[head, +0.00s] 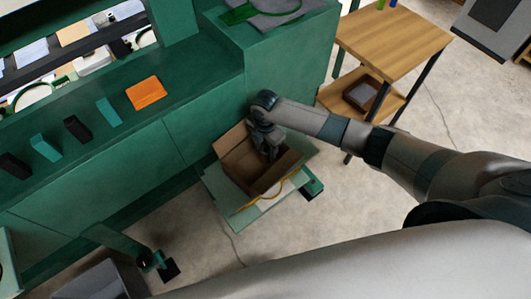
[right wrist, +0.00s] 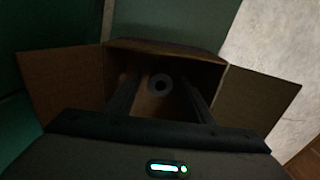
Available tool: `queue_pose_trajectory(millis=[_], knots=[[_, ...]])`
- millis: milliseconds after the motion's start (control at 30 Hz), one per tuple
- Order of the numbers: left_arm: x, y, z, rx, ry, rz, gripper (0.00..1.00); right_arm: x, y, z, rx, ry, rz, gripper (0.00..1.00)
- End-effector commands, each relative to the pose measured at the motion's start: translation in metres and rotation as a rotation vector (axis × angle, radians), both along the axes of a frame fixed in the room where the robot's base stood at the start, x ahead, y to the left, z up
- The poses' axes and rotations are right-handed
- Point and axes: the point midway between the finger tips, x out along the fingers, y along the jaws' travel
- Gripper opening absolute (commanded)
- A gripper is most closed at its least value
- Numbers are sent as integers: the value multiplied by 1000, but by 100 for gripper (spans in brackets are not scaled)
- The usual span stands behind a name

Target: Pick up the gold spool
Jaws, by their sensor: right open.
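An open cardboard box (head: 238,165) stands on a low green platform in the head view, with its flaps spread. My right gripper (head: 268,152) points down into this box. In the right wrist view, the box (right wrist: 165,47) lies ahead, and a round spool-like thing with a ring-shaped end (right wrist: 161,85) shows inside it, between the two fingers. The light is dim, so I cannot tell for sure that it is gold. My right gripper (right wrist: 160,100) is open, its fingers apart on either side of the ring, with nothing visibly held. My left gripper is out of view.
The green platform (head: 222,196) carries a yellow cord (head: 270,197) beside the box. A green cabinet (head: 200,110) stands close behind, with an orange piece (head: 146,93) on its top. A wooden table (head: 395,42) stands at upper right. Concrete floor is open in front.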

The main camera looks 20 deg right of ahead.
Motion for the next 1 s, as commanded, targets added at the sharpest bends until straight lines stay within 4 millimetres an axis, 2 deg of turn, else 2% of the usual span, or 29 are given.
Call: queue_pose_trajectory(millis=[67,300,800,900,1000], knots=[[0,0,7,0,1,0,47,-2,0,-8,-1,3,-2,48],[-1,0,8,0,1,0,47,-1,1,-29,0,0,-1,48],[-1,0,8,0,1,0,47,-1,0,-30,0,-1,-1,48],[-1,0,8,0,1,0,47,-1,0,-30,0,-1,-1,24],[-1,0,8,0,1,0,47,-1,0,-30,0,-1,-1,4]])
